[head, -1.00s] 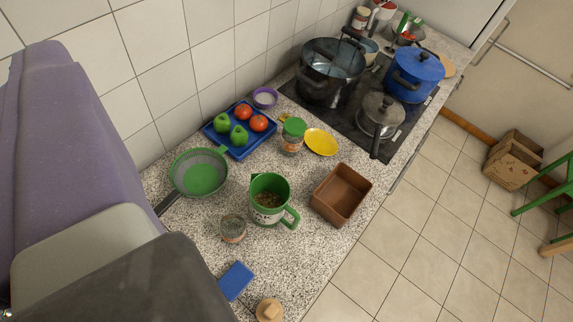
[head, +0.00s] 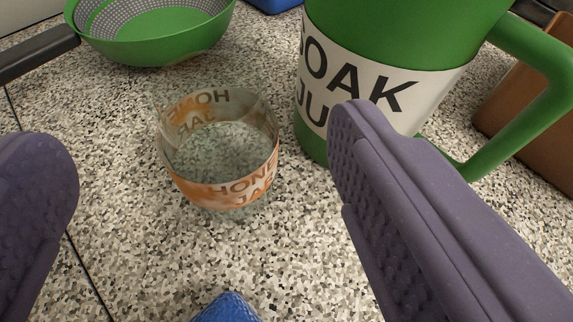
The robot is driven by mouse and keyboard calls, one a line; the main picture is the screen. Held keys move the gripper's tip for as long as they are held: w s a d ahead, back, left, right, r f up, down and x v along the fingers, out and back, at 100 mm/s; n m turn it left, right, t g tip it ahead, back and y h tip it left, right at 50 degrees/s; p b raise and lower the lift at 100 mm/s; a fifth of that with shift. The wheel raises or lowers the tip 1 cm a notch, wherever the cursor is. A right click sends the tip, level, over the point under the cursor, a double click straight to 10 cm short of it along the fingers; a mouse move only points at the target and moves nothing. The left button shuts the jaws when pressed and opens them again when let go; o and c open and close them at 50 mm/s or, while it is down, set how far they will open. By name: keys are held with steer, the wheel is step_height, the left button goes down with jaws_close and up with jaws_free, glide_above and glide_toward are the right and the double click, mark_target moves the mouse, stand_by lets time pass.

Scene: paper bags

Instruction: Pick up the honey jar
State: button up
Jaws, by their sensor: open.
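The honey jar (head: 228,190) is a small clear glass jar with an orange and white label reading "HONEY JAR". It stands upright on the speckled counter and looks empty, with no lid. My gripper (head: 205,160) is open, with one purple finger at the left edge and the other at the right. The jar is in the gap between them in the picture, a little farther off than the fingers. Neither finger appears to touch it. The right finger hides part of the green jug beside the jar.
A green jug (head: 400,30) labelled "SOAK JU…" stands close to the jar's right. A green strainer (head: 150,38) with a dark handle is behind left. A blue object (head: 226,308) lies in front, and a brown box (head: 525,120) is at right. Speckled counter (head: 120,190) is bare left of the jar.

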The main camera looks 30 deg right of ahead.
mark_target(211, 70)
steer(key=b+x, duration=0.2)
steer(key=x, duration=0.5)
steer(key=shift+w+f, duration=0.25)
steer(key=shift+f, duration=0.05)
steer(key=c, duration=1.2)
steer(key=shift+o, duration=0.2)
steer(key=shift+r, duration=0.15)
